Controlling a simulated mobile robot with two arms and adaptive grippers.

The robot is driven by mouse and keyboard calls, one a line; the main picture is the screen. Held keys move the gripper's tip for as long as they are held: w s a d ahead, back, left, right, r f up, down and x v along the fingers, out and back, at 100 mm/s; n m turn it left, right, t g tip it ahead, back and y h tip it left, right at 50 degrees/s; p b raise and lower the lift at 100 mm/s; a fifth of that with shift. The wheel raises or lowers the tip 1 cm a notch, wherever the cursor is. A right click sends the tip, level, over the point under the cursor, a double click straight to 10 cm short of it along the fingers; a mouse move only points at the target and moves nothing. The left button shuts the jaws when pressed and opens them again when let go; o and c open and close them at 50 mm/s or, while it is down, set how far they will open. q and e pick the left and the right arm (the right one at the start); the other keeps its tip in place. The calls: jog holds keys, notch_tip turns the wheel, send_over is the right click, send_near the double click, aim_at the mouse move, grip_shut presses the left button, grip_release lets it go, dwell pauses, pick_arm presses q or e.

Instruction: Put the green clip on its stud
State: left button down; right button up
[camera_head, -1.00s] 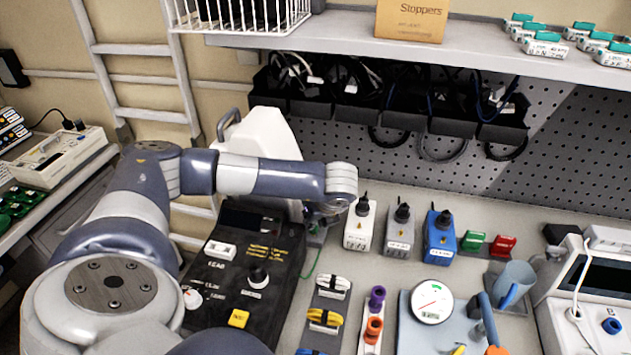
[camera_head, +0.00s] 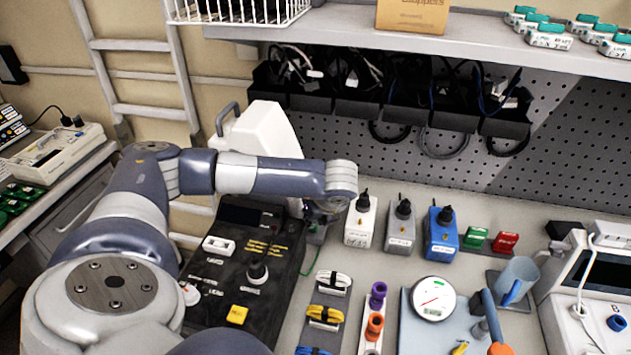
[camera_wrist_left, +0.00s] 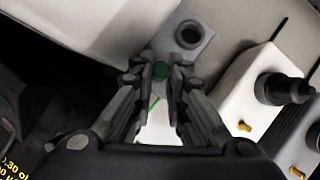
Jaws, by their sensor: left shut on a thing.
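A thin green lead (camera_wrist_left: 154,104) shows between the fingers. Just beyond the fingertips is a grey block (camera_wrist_left: 207,44) with a dark round ring. In the head view, my left gripper is mostly hidden under the wrist, beside the black console (camera_head: 240,275). Small brass studs show on the white box (camera_head: 360,220), grey box (camera_head: 401,226) and blue box (camera_head: 440,232). I cannot tell which stud is the clip's. My right gripper is out of view.
A large white housing (camera_head: 262,130) stands behind my left forearm. A strip with white and yellow cable bundles (camera_head: 325,314) and a holder with purple and orange rings (camera_head: 375,325) lie nearer. A gauge (camera_head: 433,299) lies to the right. Bench between boxes and pegboard is clear.

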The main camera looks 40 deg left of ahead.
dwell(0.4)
pick_arm(q)
jog(key=c, duration=1.6)
grip_release()
jog(key=shift+c, duration=0.2)
jog(key=shift+o, duration=0.6)
jog(key=shift+w+f, duration=0.1)
jog(key=shift+w, duration=0.05)
jog(key=shift+d, duration=0.1)
jog(key=shift+o, duration=0.2)
jog(key=shift+s+f, duration=0.1)
jog(key=shift+s, duration=0.1)
jog(key=shift+w+r, duration=0.1)
jog(key=shift+r, duration=0.4)
jog(key=shift+c, duration=0.3)
jog(key=o, duration=0.3)
jog(key=r, duration=0.1)
jog(key=r+p, duration=0.1)
jog(key=r, duration=0.1)
jog(key=r+p, duration=0.1)
jog(key=r, duration=0.1)
jog(key=shift+a+r, duration=0.25)
jog(key=shift+d+r, duration=0.15)
jog(key=shift+r, duration=0.3)
